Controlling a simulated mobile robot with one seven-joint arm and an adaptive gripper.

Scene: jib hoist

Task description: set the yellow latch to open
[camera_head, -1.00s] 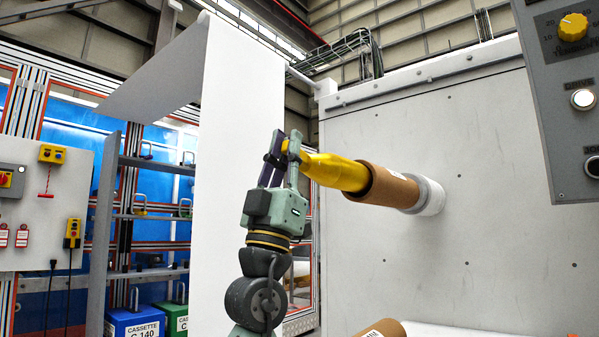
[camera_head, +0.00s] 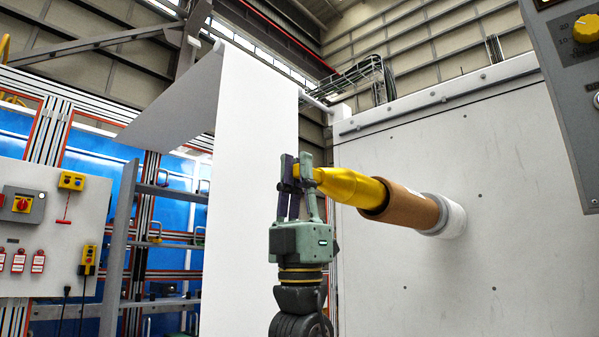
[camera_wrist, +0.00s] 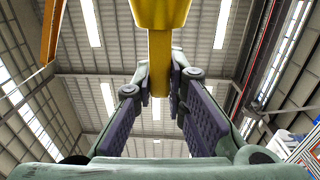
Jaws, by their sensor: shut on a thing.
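The yellow latch (camera_head: 348,186) is a long tapered piece at the free end of a brown core that sticks out from the grey panel. Its narrow end points left in the head view. My gripper (camera_head: 297,170) is shut on this narrow end, with its fingers pointing up. In the wrist view, the narrow yellow bar (camera_wrist: 160,60) runs between the two finger pads and widens at the top. The fingers hide part of the narrow end. No open or closed mark is visible on the latch.
The brown core (camera_head: 408,207) sits on a pale hub (camera_head: 449,215) at the grey panel (camera_head: 400,270). A white sheet (camera_head: 250,200) hangs behind my gripper. A control box (camera_head: 570,100) is at the upper right. A switch board (camera_head: 45,230) stands at the left.

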